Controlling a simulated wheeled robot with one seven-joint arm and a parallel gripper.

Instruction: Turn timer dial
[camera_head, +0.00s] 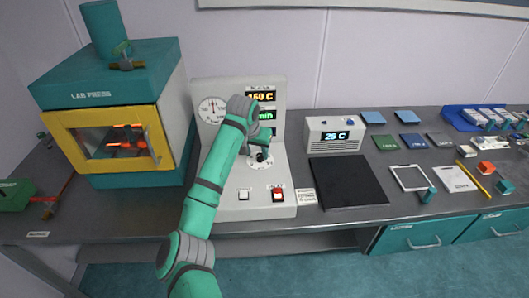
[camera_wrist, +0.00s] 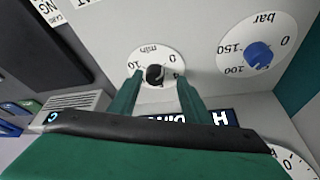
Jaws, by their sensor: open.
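The timer dial (camera_wrist: 155,73) is a small black knob on a round white scale marked "min", on the sloped face of the light grey control unit (camera_head: 210,180). In the head view the dial (camera_head: 262,159) shows just below my gripper (camera_head: 259,147). In the wrist view my gripper (camera_wrist: 159,80) is open, with its two green fingers apart. The knob appears between the fingertips, one to each side. I cannot tell whether they touch it. Nothing is held.
A blue knob (camera_wrist: 258,54) on a "bar" scale is near the dial. A white button (camera_head: 243,194) and a red switch (camera_head: 278,194) are lower on the unit. The lab press (camera_head: 110,90) stands left; a 25 C box (camera_head: 334,135) and black mat (camera_head: 347,181) are right.

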